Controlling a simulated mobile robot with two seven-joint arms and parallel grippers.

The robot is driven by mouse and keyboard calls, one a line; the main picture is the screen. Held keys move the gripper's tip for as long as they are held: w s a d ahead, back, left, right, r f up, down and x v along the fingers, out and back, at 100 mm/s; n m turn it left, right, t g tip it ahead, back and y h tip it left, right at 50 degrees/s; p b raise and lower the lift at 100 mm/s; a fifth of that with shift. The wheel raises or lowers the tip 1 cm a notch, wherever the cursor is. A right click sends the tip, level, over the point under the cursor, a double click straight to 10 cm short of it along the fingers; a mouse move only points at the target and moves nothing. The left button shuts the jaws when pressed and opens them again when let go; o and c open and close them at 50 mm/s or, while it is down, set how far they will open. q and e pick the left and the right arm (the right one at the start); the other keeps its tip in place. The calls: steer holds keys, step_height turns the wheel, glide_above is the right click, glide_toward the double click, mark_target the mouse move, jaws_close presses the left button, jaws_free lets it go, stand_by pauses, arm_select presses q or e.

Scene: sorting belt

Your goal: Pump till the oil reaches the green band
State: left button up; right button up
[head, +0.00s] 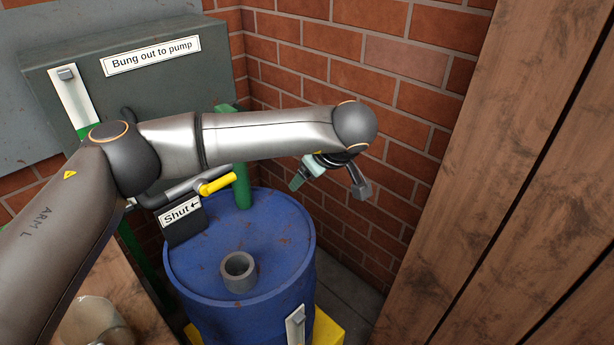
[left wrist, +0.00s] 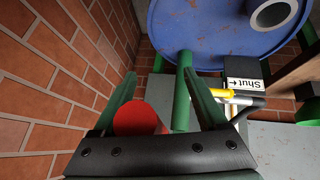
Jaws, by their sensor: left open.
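A blue drum (head: 240,262) stands below my left arm, with a grey collar (head: 238,272) on its lid. A green pipe (head: 242,188) rises at its back, partly hidden by my arm; it also shows in the left wrist view (left wrist: 183,95). A lever with a yellow grip (head: 217,186) is beside a dark plate marked "Shut" with an arrow. My left gripper (head: 330,187) is open, right of the pipe near the brick wall. In the left wrist view a round red thing (left wrist: 138,118) shows between its spread fingers, not gripped.
A grey box (head: 160,95) behind carries a sign "Bung out to pump" and a white strip (head: 75,98). Another white strip (head: 296,326) is at the drum's front. Brick wall (head: 400,60) and wooden boards (head: 500,200) bound the right side.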

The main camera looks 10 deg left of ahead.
arm_select(q)
steer(key=v, duration=1)
steer(key=shift+s+d, duration=0.15)
steer(key=shift+s, duration=0.1)
